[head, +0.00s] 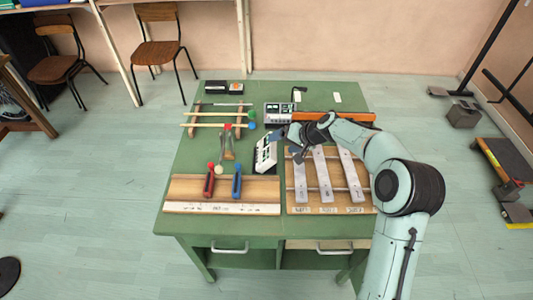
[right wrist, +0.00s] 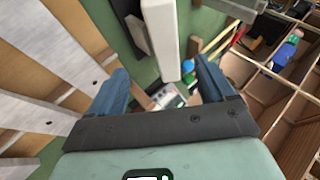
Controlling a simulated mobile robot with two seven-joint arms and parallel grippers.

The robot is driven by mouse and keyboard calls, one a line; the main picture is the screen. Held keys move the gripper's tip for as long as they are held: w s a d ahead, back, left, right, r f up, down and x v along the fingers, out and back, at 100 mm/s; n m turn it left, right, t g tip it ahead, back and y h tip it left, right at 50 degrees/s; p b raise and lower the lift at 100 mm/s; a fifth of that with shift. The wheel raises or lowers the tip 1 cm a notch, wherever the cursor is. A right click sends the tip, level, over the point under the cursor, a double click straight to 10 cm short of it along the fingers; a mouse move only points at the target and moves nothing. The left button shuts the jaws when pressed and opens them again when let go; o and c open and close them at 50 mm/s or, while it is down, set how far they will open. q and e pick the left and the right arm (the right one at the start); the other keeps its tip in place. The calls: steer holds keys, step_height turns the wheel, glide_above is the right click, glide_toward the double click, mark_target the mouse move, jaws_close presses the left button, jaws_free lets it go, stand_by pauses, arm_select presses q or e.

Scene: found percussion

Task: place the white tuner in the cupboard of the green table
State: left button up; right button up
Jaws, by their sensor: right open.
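The white tuner (head: 264,158) is a small white box with a dark panel, standing tilted near the middle of the green table (head: 190,150). My right gripper (head: 289,143) is just right of it, above the table. In the right wrist view, a white slab (right wrist: 161,35), apparently the tuner, lies ahead of and between the open fingers of the right gripper (right wrist: 163,85), with no visible contact. My left gripper is out of view.
Metal bars on a wooden frame (head: 320,209) lie right of the tuner. A wooden board (head: 183,188) with red and blue tools is in front left. Mallets (head: 205,125), a grey device (head: 272,108) and black boxes (head: 215,87) stand behind. Floor around the table is mostly clear.

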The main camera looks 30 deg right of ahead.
mark_target(276, 146)
steer(key=x, duration=0.5)
steer(key=shift+a+f, duration=0.1)
steer(key=shift+a, duration=0.05)
steer(key=shift+c, duration=0.3)
jaws_close()
step_height(276, 146, up, 20)
steer(key=p, duration=0.3)
